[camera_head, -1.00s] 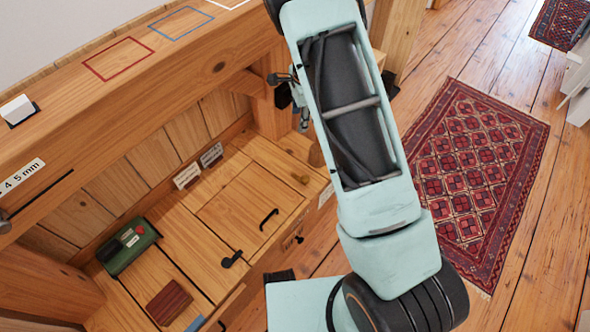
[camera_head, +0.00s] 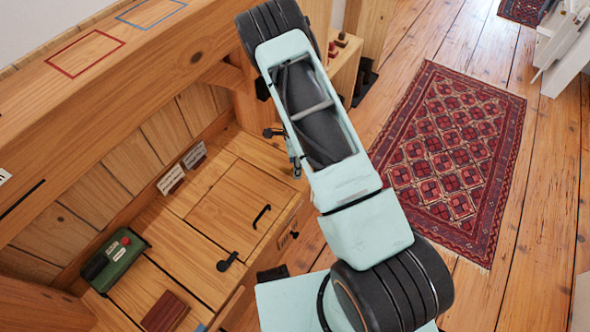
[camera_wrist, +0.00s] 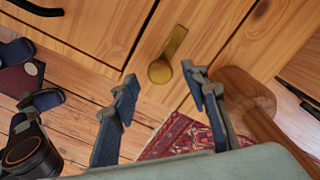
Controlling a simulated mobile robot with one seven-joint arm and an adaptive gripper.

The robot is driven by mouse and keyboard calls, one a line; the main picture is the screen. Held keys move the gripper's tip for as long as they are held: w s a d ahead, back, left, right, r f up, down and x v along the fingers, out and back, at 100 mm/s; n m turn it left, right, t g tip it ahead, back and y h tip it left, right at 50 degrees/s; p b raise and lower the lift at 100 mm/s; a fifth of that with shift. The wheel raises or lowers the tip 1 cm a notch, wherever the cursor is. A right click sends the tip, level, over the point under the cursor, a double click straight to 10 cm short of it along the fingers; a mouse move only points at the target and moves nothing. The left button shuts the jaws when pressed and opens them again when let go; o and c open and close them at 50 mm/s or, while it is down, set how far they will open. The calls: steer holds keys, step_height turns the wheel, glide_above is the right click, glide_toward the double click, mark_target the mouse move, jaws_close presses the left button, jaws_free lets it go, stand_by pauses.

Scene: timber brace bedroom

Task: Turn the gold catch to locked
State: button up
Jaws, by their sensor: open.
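The gold catch (camera_wrist: 174,45) shows in the wrist view on a narrow upright wooden strip between two panels. It has a round end at the bottom and a bar slanting up and slightly right from it. My gripper (camera_wrist: 159,74) is open, its two dark fingers spread on either side just below the catch's round end. I see no contact with the catch, and the remaining gap is hard to judge. In the head view the gold catch cannot be made out and my arm covers most of the gripper.
A brown wooden rounded piece (camera_wrist: 245,105) stands close beside the right finger. A red patterned rug (camera_head: 450,160) lies on the plank floor. In the head view, the wooden bench has a black catch (camera_head: 228,262), a black handle (camera_head: 262,216) and a green box (camera_head: 118,262).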

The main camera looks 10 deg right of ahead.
steer(key=shift+f, duration=0.95)
steer(key=shift+c, duration=0.4)
jaws_close()
